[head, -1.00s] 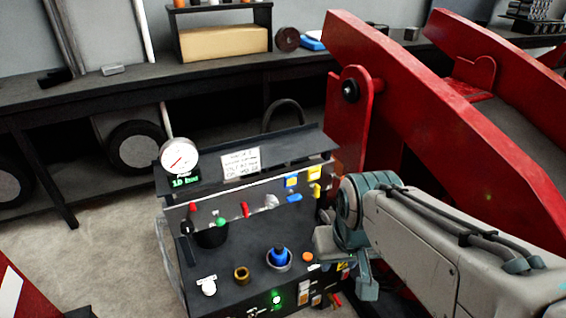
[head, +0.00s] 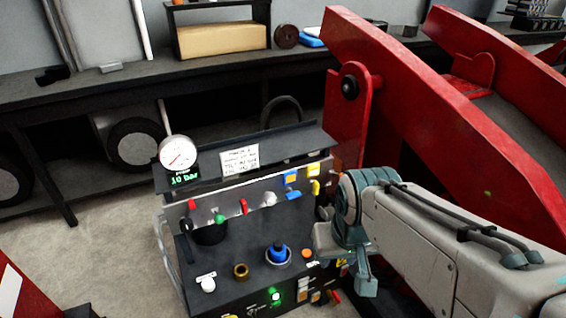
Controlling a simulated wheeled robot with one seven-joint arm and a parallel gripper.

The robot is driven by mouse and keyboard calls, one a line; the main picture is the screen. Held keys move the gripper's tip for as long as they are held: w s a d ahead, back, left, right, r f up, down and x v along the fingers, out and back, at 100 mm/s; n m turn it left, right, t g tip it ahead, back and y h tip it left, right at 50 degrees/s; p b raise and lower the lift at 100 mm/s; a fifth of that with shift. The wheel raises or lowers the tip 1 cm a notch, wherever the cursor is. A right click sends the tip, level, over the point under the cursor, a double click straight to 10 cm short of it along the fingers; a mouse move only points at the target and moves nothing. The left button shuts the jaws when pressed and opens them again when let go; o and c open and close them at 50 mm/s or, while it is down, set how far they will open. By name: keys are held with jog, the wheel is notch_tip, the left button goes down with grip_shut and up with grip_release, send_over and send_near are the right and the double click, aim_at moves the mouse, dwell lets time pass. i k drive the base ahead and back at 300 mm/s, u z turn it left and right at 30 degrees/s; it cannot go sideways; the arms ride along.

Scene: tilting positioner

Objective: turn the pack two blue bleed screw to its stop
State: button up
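The hydraulic pack (head: 225,283) is a dark box with a sloped front and a label plate on top. A blue knob (head: 278,252) in a pale ring sits on its lower front panel; it may be the blue bleed screw.
A round gauge (head: 178,153) reading 10 bar stands at the pack's upper left. The red positioner frame (head: 440,110) rises behind my arm.

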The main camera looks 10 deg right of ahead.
aim_at(292, 195)
jog(key=u, duration=0.05)
jog(key=i, duration=0.4)
jog(key=u, duration=1)
